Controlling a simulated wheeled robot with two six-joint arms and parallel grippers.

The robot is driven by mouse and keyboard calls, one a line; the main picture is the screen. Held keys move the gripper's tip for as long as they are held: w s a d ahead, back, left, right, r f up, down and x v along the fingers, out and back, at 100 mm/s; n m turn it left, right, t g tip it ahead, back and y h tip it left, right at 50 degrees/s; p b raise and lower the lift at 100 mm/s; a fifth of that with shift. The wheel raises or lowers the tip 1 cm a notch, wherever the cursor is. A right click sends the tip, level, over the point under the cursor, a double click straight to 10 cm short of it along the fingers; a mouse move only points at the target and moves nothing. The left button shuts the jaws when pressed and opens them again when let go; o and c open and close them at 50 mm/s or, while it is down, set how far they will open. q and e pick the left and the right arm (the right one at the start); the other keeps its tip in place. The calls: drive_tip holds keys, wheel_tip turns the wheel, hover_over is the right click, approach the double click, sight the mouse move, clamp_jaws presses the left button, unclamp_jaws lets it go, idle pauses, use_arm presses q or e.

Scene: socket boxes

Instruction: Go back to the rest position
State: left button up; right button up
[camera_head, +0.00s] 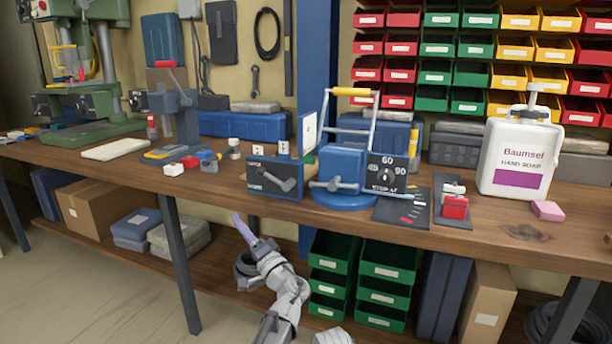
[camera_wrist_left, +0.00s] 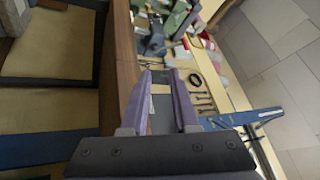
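My left gripper (camera_head: 243,229), with purple fingers, is in front of the workbench, below its front edge, clear of everything on the top. In the left wrist view its two fingers (camera_wrist_left: 161,78) stand apart with nothing between them, so it is open and empty. The wooden workbench (camera_head: 470,232) fills the middle of the head view; its edge also shows in the left wrist view (camera_wrist_left: 122,70). My right gripper is not in view.
On the bench stand a blue switch box (camera_head: 262,183), a blue round-based device (camera_head: 342,165), a dial panel (camera_head: 388,172) and a white soap bottle (camera_head: 518,150). Green bins (camera_head: 385,290) and cardboard boxes (camera_head: 95,205) sit on the lower shelf. Floor at front left is clear.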

use_arm(q)
drive_tip(key=s+a+f+n+g+h, duration=0.2)
drive_tip(key=s+a+f+g, duration=0.3)
drive_tip(key=f, duration=0.4)
drive_tip(key=s+a+f+n+g+h, duration=0.3)
drive_tip(key=s+a+f+g, duration=0.25)
drive_tip(key=f, duration=0.45)
drive_tip(key=s+d+f+g+h, duration=0.4)
drive_tip(key=s+d+f+h, duration=0.2)
drive_tip(key=s+f, duration=0.3)
drive_tip(key=s+d+f+m+g+h+p, duration=0.1)
drive_tip(key=s+d+m+h, duration=0.1)
drive_tip(key=s+d, duration=0.5)
drive_tip(key=s+d+m+g+h, duration=0.1)
drive_tip(key=s+d+m+h, duration=0.15)
drive_tip(key=d, duration=0.75)
wheel_tip(320, 180, up, 38)
drive_tip(key=p, duration=3.8)
drive_tip(key=shift+d+y, duration=0.2)
drive_tip(key=shift+y, duration=0.15)
drive_tip(key=shift+w+f, duration=0.1)
drive_tip(key=shift+f, duration=0.05)
